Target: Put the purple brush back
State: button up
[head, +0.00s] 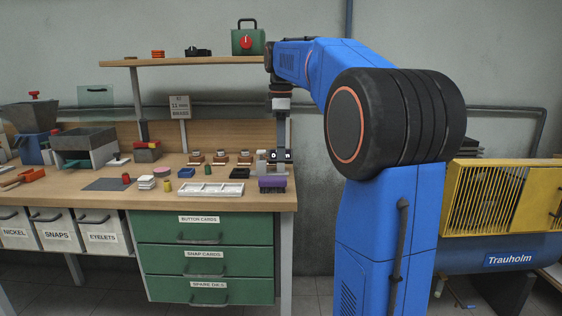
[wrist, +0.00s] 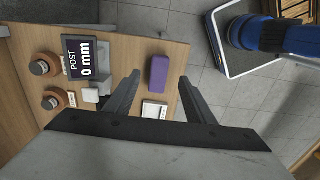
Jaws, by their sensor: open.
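The purple brush (head: 272,184) lies on the workbench near its front right corner, with a purple top and a dark underside. It shows in the wrist view (wrist: 159,71) as a purple block on the wood, close to the bench edge. My gripper (wrist: 160,77) is open and empty. In the wrist view the brush appears between and just beyond its fingertips, with the gripper above the bench and apart from it. In the head view my gripper (head: 281,106) hangs high over the right end of the bench. The brush's place is not clearly identifiable.
A display reading 0 mm (wrist: 84,66) stands near the brush. A small labelled white item (wrist: 155,109) lies beside the brush. A white tray (head: 210,189) lies left of the brush. A shelf (head: 200,61) spans above the bench. A yellow-and-blue compressor (head: 497,246) stands right.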

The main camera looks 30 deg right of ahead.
jog(key=shift+r, duration=0.75)
jog(key=s+a+f+m+t, duration=0.1)
jog(key=s+a+f+m, duration=0.2)
jog(key=s+a+f, duration=0.3)
jog(key=s+a+f+m+t, duration=0.1)
jog(key=s+a+f+m, duration=0.15)
jog(key=s+a, duration=0.45)
jog(key=s+a+f+m+t, duration=0.1)
jog(key=s+a+f+m, duration=0.1)
jog(key=s+f, duration=0.6)
jog(key=s+a+f+m+t, duration=0.1)
jog(key=s+a+f+m, duration=0.2)
jog(key=s+f, duration=0.4)
notch_tip(320, 180, down, 3)
jog(key=shift+s+f+m+t, duration=0.1)
jog(key=shift+s+m+t, duration=0.25)
jog(key=shift+s+t, duration=0.05)
